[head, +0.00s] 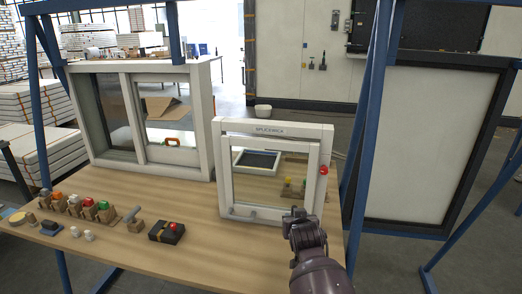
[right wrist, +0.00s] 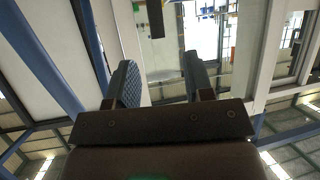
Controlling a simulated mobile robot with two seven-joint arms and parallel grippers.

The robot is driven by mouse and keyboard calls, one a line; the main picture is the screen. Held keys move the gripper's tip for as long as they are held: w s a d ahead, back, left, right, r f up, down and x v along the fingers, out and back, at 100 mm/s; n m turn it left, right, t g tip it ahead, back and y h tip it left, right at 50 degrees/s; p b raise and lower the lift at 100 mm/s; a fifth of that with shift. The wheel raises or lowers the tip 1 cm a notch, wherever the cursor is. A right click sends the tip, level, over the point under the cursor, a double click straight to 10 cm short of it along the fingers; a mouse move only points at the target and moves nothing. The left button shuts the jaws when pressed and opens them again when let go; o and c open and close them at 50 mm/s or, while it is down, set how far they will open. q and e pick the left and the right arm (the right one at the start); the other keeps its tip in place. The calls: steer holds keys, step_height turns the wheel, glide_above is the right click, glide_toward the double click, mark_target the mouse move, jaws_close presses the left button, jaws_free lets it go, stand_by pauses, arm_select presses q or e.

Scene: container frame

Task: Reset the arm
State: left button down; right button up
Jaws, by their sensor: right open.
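My right arm comes in from the bottom of the head view, and its gripper (head: 299,213) is in front of the lower right part of a small white framed window unit (head: 226,180). In the right wrist view the two fingers of the right gripper (right wrist: 160,85) stand apart with nothing between them. The fingers point up toward a white frame and a bright opening. I cannot tell whether the gripper touches the window frame. My left gripper is not in view.
The wooden table (head: 205,240) holds a larger white sliding window (head: 130,75), a row of coloured buttons (head: 87,207) and a black box with a red button (head: 167,232). Blue frame posts (head: 368,130) stand at right, near a dark-framed panel (head: 428,140).

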steer(key=s+d+r+t+y, duration=0.1)
steer(key=s+d+r+t, duration=0.15)
steer(key=s+r, duration=0.2)
steer(key=s+d+f+g, duration=0.1)
steer(key=s+d+f, duration=0.2)
steer(key=s+f, duration=0.3)
steer(key=s+d+f+n+g, duration=0.1)
steer(key=s+d+f, duration=0.2)
steer(key=s, duration=1.2)
steer(key=s+d+f+g, duration=0.1)
steer(key=s+d+f, duration=0.3)
steer(key=s+f, duration=0.6)
steer(key=shift+s, duration=0.85)
steer(key=shift+f, duration=0.1)
